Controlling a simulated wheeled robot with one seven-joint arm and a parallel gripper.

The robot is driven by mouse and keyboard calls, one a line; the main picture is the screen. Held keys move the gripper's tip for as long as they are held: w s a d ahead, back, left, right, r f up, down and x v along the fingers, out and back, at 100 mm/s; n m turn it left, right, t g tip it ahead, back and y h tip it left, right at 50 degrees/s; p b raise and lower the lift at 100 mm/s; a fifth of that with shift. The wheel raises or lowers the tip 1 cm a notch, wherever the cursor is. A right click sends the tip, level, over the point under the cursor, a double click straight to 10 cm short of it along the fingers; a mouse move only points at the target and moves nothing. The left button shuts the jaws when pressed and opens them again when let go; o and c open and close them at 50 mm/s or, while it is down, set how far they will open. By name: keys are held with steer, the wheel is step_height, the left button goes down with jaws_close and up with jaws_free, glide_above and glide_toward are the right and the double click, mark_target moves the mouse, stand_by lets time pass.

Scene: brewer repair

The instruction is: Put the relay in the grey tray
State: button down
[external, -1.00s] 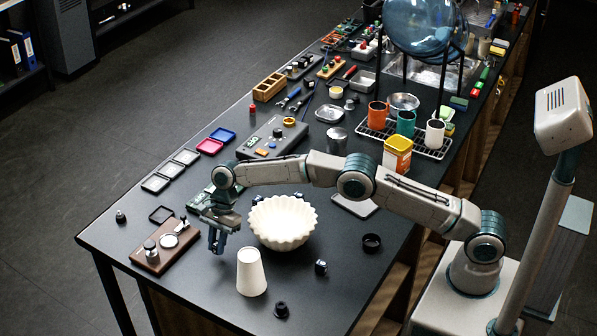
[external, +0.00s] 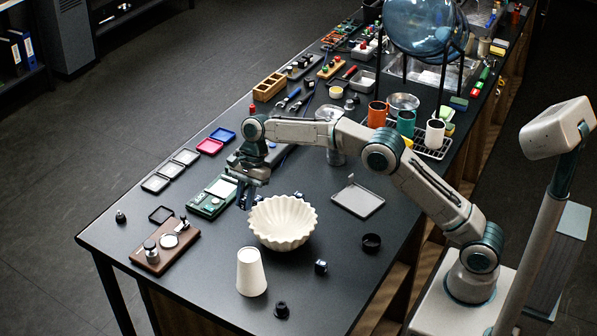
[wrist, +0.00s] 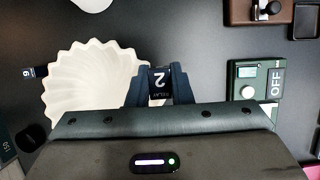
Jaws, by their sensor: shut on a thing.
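My gripper (external: 245,203) is shut on the relay (wrist: 158,84), a small black block marked RELAY 2, which sits between the two fingertips in the wrist view. In the external view the gripper hangs above the table, between the white fluted bowl and the green device, and I cannot make out the relay there.
The white fluted bowl (external: 283,222) stands beside the gripper. The green device (external: 211,199) lies to its left. A brown board (external: 165,247) and a white cup (external: 251,272) stand nearer the front.

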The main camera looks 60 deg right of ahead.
steer(key=s+d+r+b, duration=0.1)
steer(key=s+d, duration=0.4)
steer(key=d, duration=0.8)
steer(key=s+d+b, duration=0.1)
steer(key=s+d, duration=0.5)
steer(key=d, duration=0.7)
steer(key=s+d, duration=0.6)
steer(key=s, duration=0.4)
steer(key=s+d, duration=0.6)
steer(key=s, duration=0.3)
glide_above(356, 204)
steer(key=d, duration=0.2)
step_height(356, 204, down, 7)
steer(key=shift+w+a+f+p, duration=0.1)
steer(key=shift+a+p, duration=0.05)
steer(key=shift+p, duration=0.3)
steer(key=shift+f+p, duration=0.35)
steer(key=shift+f, duration=1.65)
steer(key=shift+f, duration=0.15)
steer(key=c, duration=1.3)
jaws_free()
